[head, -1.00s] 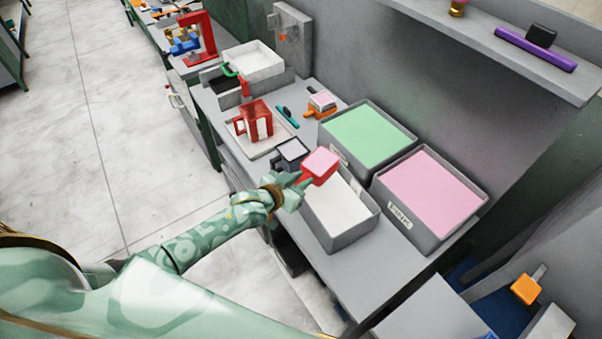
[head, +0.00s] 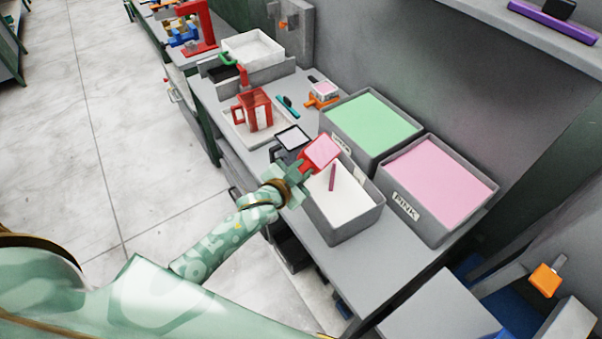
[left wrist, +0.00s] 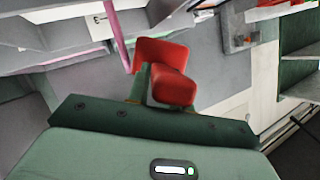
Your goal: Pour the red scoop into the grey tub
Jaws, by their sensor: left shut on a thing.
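The red scoop (head: 322,152), filled with pink material, is above the left edge of the open grey tub (head: 352,231) with a white surface inside. The scoop is tilted, and a thin pink stream (head: 332,178) falls from it into that tub. My left gripper (head: 303,170) is shut on the scoop's handle. In the left wrist view the red scoop (left wrist: 160,54) sits between the fingers, with the pink stream (left wrist: 118,36) beside it. My right gripper is not in view.
Behind the tub stand a tub of green material (head: 367,124) and a tub of pink material (head: 442,184) labelled PINK. A dark scoop with grey contents (head: 292,138) lies just left. A red mug-like frame (head: 254,110) stands on a pale tray further back.

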